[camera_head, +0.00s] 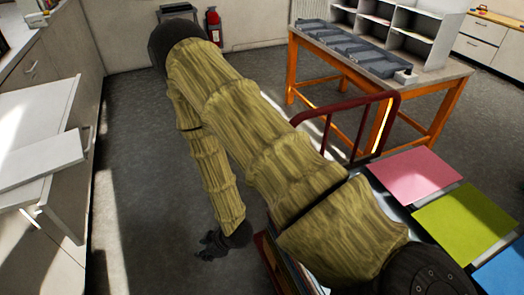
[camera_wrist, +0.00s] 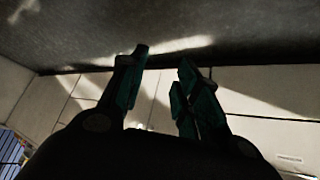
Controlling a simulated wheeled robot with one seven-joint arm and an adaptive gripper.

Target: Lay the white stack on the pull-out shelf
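A flat white slab, which looks like the white stack (camera_head: 38,163), lies at the left of the head view. It rests on a white pulled-out surface that looks like the pull-out shelf (camera_head: 38,103), and its right end seems to reach past the shelf's edge. My gripper (camera_head: 209,246) hangs low over the grey floor, well to the right of the stack and apart from it. In the wrist view my gripper (camera_wrist: 160,88) has its two fingers apart, with nothing between them. The wrist view does not clearly show the stack.
A cart at the lower right carries pink (camera_head: 414,174), green (camera_head: 466,221) and blue (camera_head: 505,270) stacks and has a red handle (camera_head: 328,118). An orange-legged table (camera_head: 440,78) with trays stands behind. Grey floor (camera_head: 130,190) lies clear between cabinets and my arm.

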